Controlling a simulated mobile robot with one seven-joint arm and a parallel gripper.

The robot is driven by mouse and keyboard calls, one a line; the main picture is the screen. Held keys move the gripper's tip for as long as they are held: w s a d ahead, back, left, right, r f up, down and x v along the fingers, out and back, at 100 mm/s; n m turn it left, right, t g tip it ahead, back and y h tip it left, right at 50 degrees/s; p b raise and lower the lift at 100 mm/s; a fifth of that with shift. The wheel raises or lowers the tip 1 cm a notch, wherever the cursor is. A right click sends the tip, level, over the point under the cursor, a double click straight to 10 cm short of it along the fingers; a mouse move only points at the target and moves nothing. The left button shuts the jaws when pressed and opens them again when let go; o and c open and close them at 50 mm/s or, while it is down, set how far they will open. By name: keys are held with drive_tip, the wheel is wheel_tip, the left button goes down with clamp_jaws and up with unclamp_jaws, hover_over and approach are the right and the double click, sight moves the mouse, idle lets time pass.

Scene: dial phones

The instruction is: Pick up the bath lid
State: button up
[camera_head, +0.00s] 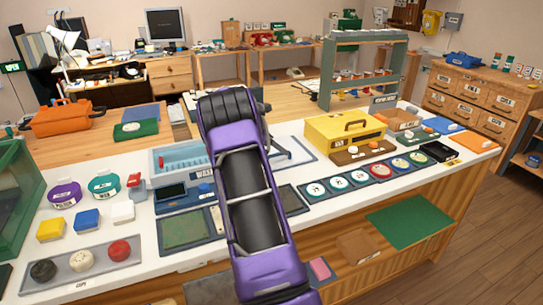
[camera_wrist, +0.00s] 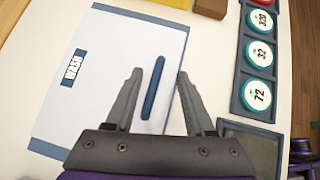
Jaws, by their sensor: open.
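The bath lid (camera_wrist: 108,65) is a flat pale panel with a blue edge, a "WASH" label and a raised dark-blue bar handle (camera_wrist: 153,88). It fills the left and middle of the wrist view. My gripper (camera_wrist: 160,72) is open and empty over the lid. The handle lies between its two fingers in the picture, slightly tilted, with a gap on each side. I cannot tell how far the fingertips are above the lid. In the head view, my purple arm hides most of the lid and the fingers.
A row of round numbered discs (camera_wrist: 259,55) in dark holders runs along the lid's right side in the wrist view. In the head view, a yellow toolbox (camera_head: 345,133) stands right of my arm, and a blue basin (camera_head: 165,160) lies left of it.

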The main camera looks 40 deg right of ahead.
drive_tip(key=b+x, duration=0.1)
drive_tip(key=x, duration=0.5)
drive_tip(key=shift+r, duration=0.1)
clamp_jaws()
drive_tip(key=shift+r, duration=0.1)
idle(1.2)
